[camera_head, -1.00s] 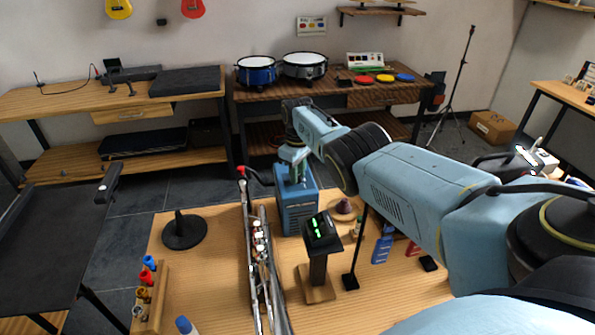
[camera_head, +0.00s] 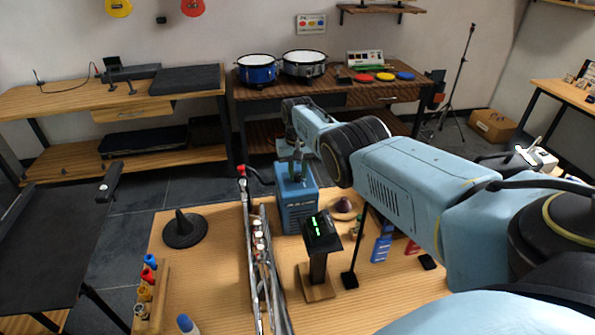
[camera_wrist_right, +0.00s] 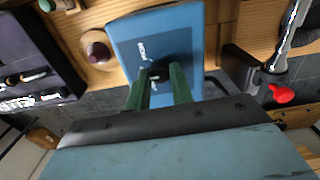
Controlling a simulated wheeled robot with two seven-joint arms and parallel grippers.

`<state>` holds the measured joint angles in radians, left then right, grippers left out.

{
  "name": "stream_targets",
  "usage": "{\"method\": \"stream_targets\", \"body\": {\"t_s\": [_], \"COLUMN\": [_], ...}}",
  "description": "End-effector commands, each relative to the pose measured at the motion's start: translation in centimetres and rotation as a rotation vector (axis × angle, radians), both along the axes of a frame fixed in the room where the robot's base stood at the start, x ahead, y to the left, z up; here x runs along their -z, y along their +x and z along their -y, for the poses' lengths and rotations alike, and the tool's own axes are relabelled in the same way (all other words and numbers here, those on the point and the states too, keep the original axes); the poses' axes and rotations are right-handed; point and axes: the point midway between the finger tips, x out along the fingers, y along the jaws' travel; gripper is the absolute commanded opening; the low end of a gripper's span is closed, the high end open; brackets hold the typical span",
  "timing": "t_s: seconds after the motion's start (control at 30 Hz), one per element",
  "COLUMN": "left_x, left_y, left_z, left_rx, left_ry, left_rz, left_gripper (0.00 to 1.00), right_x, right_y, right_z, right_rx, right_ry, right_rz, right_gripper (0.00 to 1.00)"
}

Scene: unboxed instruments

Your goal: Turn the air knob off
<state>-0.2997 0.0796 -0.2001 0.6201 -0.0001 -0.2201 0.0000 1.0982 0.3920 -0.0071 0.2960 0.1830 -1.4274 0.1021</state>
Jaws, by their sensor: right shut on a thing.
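A blue box-shaped unit (camera_head: 297,205) stands on the near wooden table in the head view, behind the small display stand. In the right wrist view its blue top face (camera_wrist_right: 125,32) carries a small black knob (camera_wrist_right: 158,70) and white markings. My right gripper (camera_head: 297,165) is over the top of this unit. In the wrist view the green fingers of the right gripper (camera_wrist_right: 160,78) straddle the black knob and are shut on it. The knob's pointer position is too small to tell. My left gripper is not in view.
A display stand (camera_head: 319,262) with green digits is in front. A red-tipped part (camera_wrist_right: 282,93) is close to the right gripper.

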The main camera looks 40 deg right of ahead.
Motion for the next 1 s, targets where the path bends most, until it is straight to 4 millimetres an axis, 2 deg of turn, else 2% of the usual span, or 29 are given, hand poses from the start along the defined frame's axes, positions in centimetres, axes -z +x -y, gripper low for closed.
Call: {"method": "stream_targets", "body": {"t_s": [0.53, 0.57, 0.7, 0.73, 1.0], "left_x": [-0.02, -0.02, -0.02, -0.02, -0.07], "left_y": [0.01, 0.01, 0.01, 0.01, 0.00], "left_z": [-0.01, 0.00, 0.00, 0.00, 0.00], "left_rx": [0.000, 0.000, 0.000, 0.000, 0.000], "left_ry": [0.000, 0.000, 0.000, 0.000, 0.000], "left_rz": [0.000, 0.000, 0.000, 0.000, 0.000], "left_gripper": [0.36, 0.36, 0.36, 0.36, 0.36], "right_x": [-0.05, -0.05, -0.05, -0.05, -0.08], "right_y": [0.02, 0.02, 0.03, 0.03, 0.01], "right_z": [-0.01, -0.01, -0.01, -0.01, 0.00], "right_rx": [0.026, 0.026, 0.026, 0.026, 0.026], "right_ry": [0.001, 0.001, 0.001, 0.001, 0.000], "right_rz": [0.000, 0.000, 0.000, 0.000, 0.000], "right_gripper": [0.00, 0.24, 0.42, 0.45, 0.45]}}
